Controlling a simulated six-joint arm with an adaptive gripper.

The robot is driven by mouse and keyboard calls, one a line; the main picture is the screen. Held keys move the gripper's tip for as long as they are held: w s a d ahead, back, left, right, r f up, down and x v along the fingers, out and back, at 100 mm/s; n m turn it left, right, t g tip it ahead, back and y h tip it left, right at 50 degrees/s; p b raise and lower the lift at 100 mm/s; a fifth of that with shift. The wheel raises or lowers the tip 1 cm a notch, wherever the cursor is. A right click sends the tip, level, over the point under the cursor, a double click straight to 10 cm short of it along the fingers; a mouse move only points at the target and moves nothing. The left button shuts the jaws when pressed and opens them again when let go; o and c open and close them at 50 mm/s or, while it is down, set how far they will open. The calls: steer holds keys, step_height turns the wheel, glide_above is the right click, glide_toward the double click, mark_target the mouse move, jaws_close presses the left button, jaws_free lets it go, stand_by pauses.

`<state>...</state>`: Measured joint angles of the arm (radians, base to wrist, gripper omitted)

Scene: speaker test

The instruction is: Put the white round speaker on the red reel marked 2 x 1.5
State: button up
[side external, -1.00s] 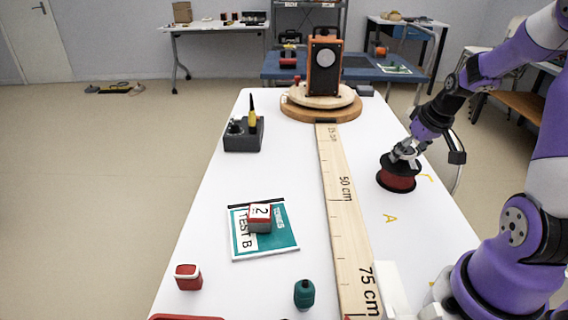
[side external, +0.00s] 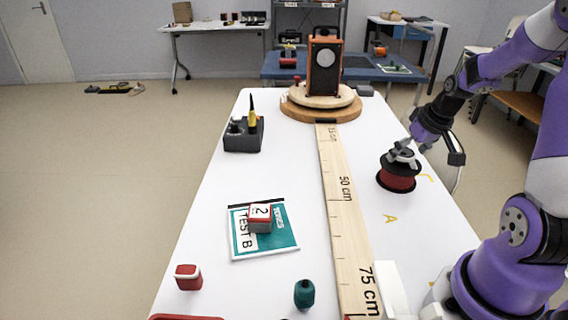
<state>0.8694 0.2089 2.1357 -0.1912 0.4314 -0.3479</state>
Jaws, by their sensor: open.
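The red reel (side external: 397,180) with black flanges stands upright on the right side of the white table. A pale round thing (side external: 402,156), which looks like the white round speaker, sits on top of the reel, partly hidden by my gripper. My gripper (side external: 405,149) is open, right over the reel's top and close around the pale thing. The view is too small to tell whether its fingers still touch it. The reel's marking cannot be read.
A wooden ruler board (side external: 341,200) runs along the table left of the reel. An orange-black speaker (side external: 324,66) stands on a round wooden turntable (side external: 321,108) at the back. A teal booklet (side external: 275,240), a red-grey block (side external: 260,218) and a green bottle-like object (side external: 304,294) lie left.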

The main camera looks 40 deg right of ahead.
steer(key=v, duration=1.1)
steer(key=a+n+t+y, duration=0.1)
steer(key=a+n, duration=0.3)
steer(key=a, duration=1.7)
steer(key=shift+s+r+n+y, duration=0.3)
steer(key=shift+s+r+y, duration=0.1)
